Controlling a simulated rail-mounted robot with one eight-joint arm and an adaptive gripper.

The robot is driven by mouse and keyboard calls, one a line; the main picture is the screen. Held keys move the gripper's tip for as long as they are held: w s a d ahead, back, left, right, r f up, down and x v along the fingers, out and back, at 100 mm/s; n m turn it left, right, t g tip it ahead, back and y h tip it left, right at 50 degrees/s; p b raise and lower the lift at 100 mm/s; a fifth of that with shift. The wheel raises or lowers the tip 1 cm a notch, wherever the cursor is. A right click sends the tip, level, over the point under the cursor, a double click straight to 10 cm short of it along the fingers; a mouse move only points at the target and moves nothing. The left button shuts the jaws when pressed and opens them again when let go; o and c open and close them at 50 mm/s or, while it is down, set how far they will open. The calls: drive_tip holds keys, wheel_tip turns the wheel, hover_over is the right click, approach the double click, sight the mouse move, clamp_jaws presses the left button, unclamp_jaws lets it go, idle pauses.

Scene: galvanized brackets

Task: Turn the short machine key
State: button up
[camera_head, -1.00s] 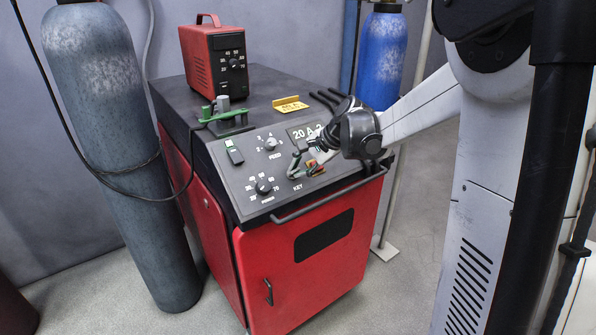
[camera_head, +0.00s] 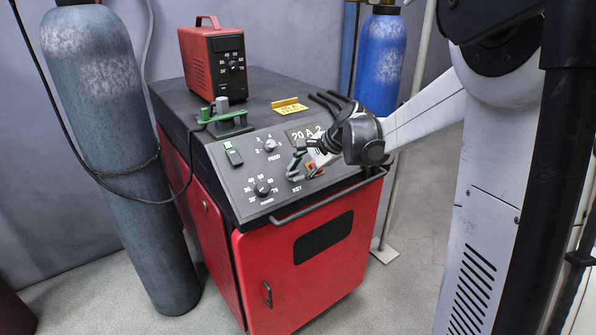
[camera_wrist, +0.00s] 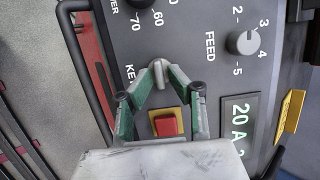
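My gripper (camera_wrist: 158,74) reaches down to the control panel beside the KEY lettering. Its two green-padded fingers bend inward and their tips come together around a narrow pale grey piece, the short machine key (camera_wrist: 158,72). In the head view my gripper (camera_head: 294,171) is at the panel's lower right part, just above the KEY label, and the key is too small to make out there.
A red button on a yellow plate (camera_wrist: 166,125) lies between my fingers' bases. A handle bar (camera_head: 330,203) runs along the front edge.

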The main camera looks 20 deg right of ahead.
drive_tip(key=shift+o, duration=0.6)
drive_tip(key=v, duration=1.2)
drive_tip(key=s+a+f+n+h, duration=0.2)
drive_tip(key=s+a+n, duration=0.5)
drive_tip(key=s, duration=0.5)
drive_tip(key=s+a+f+n+h, duration=0.2)
drive_tip(key=s+a+f+n, duration=0.2)
drive_tip(key=s+a+n, duration=0.3)
drive_tip(key=s+a, duration=0.1)
drive_tip(key=s, duration=0.4)
drive_tip(key=shift+s+a+n+t+h, duration=0.3)
drive_tip(key=shift+n+h, duration=0.1)
